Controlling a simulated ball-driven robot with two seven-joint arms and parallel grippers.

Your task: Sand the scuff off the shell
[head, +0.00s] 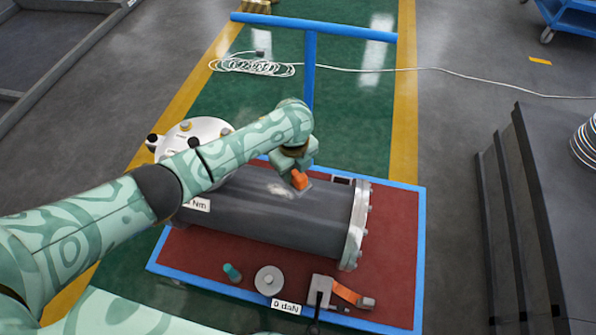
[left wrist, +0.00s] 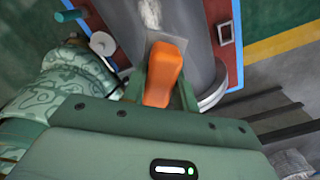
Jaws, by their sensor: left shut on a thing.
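The shell (head: 250,214) is a dark grey cylinder lying on its side, with a bolted light grey flange (head: 356,225) at its right end. A pale scuff (head: 281,191) marks its upper surface. The scuff also shows at the top of the left wrist view (left wrist: 150,12). My left gripper (head: 297,168) is shut on an orange sanding block (left wrist: 165,72) with a flat grey plate under it. The block is at the shell's top, just right of the scuff in the head view. I cannot tell whether the plate touches the shell. My right gripper is not in view.
The shell lies on a red, blue-edged board (head: 390,270). In front are a small teal cylinder (head: 232,272), a grey disc (head: 268,280), a "0 daN" label (head: 286,307) and an orange-handled tool (head: 345,293). Dark panels (head: 520,220) stand right; a white cable (head: 255,66) lies behind.

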